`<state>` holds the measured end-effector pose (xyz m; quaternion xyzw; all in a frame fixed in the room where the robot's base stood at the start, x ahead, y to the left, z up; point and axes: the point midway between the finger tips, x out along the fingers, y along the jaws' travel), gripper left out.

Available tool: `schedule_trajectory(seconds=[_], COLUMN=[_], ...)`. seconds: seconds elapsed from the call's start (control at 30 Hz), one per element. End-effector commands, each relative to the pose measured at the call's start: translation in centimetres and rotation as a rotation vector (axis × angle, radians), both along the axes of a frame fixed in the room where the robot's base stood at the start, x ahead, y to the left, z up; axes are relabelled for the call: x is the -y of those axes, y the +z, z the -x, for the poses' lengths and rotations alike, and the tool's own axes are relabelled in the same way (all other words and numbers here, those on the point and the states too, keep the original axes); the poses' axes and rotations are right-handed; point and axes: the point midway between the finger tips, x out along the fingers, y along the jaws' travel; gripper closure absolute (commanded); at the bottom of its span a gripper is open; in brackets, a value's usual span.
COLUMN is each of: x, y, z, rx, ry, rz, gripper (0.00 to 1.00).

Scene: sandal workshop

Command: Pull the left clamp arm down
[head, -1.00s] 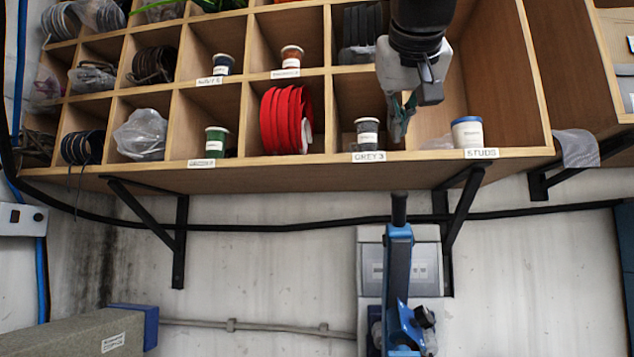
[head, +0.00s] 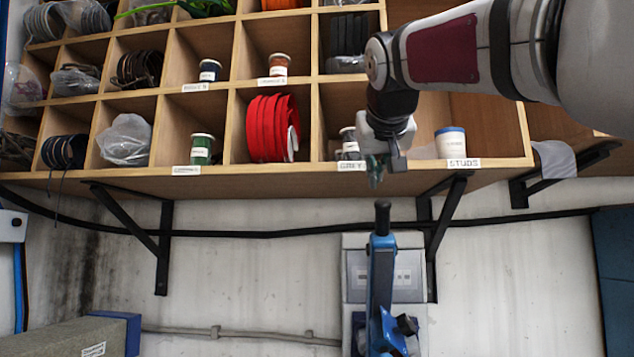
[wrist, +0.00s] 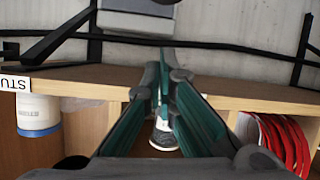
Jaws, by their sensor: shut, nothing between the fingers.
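A blue clamp arm (head: 381,280) with a black knob on its top end stands upright in the lower middle of the head view, in front of a grey wall box. Only this one clamp arm shows, and its lower part is cut off by the frame edge. My gripper (head: 375,182) hangs just above the black knob in the picture, apart from it. Its green fingers (wrist: 160,85) are together and empty in the wrist view, in front of the shelf edge. The clamp arm is not visible in the wrist view.
A wooden pigeonhole shelf (head: 270,178) holds spools, bags and a red coil (head: 268,128) behind my gripper. A white tub (head: 450,143) stands by the STUDS label. Black brackets (head: 165,245) and a black cable run below the shelf. A grey block (head: 70,338) lies lower left.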

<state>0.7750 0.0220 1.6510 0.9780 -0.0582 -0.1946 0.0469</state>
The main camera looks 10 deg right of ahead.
Motion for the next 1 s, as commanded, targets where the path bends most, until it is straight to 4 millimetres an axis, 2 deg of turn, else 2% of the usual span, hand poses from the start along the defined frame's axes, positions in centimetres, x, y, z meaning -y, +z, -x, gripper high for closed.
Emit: schedule_trajectory(seconds=[0.5, 1.0], x=[0.1, 0.2], y=[-2.1, -2.5], z=[2.3, 2.5], rx=[0.003, 0.006], ry=[-0.002, -0.003], rz=[0.0, -0.003], gripper=[1.0, 1.0])
